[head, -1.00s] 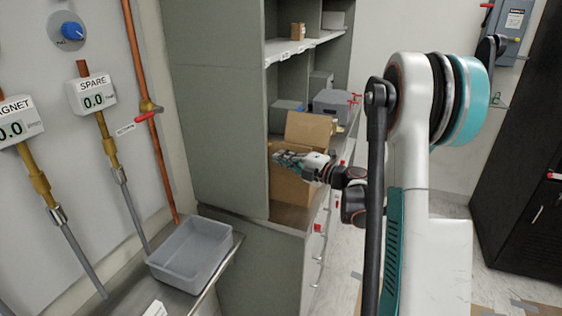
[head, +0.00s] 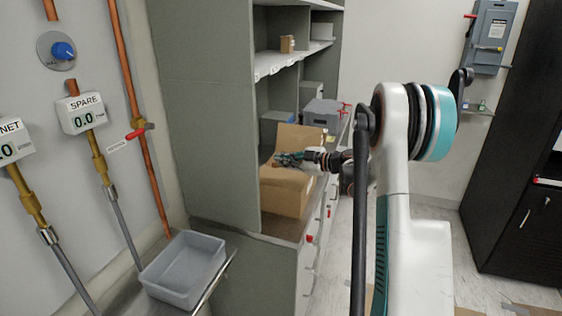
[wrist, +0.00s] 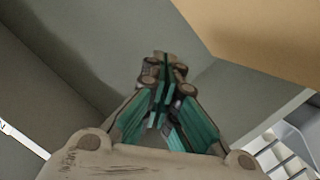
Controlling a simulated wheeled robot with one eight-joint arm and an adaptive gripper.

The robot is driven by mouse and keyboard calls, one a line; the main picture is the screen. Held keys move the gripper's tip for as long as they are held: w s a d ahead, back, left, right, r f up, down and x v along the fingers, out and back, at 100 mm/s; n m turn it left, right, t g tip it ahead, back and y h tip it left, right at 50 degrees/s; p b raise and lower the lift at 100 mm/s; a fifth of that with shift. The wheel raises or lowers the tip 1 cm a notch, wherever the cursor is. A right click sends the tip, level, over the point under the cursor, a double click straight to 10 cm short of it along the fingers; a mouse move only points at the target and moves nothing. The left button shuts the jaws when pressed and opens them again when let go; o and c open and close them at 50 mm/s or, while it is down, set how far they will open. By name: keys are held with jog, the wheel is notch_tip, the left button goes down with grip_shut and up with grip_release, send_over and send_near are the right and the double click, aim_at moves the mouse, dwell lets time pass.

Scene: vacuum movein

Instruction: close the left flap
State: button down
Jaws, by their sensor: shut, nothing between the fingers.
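An open cardboard box (head: 284,197) sits on the counter below the shelves in the head view. One of its flaps (head: 301,137) stands up at the far side. A lower cardboard edge lies under my gripper, and I cannot tell whether it is another flap. My gripper (head: 279,160) is shut and empty, over the box top and in front of the raised flap. I cannot tell whether it touches the box. In the wrist view the fingers (wrist: 163,72) are together, and a tan cardboard panel (wrist: 262,35) fills the upper right, apart from the fingertips.
A grey cabinet side panel (head: 205,110) stands just left of the box. Grey bins (head: 322,113) are behind it on the counter, and a small carton (head: 287,44) is on the shelf above. A grey tray (head: 184,268) lies at front left. Open floor is at right.

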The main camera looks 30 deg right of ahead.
aim_at(287, 174)
jog(key=shift+w+d+f+m+g+y, duration=0.3)
jog(key=shift+w+d+f+m, duration=0.3)
jog(key=shift+d+f+m, duration=0.4)
jog(key=f+m, duration=0.1)
jog(key=w+m, duration=0.1)
jog(key=shift+d+f+m+g+y+b, duration=0.3)
jog(key=shift+d+f+g+b, duration=0.1)
jog(key=shift+w+d+f, duration=0.1)
jog(key=shift+d+f, duration=0.05)
jog(key=shift+f, duration=0.35)
jog(key=shift+f, duration=0.1)
jog(key=shift+d, duration=0.1)
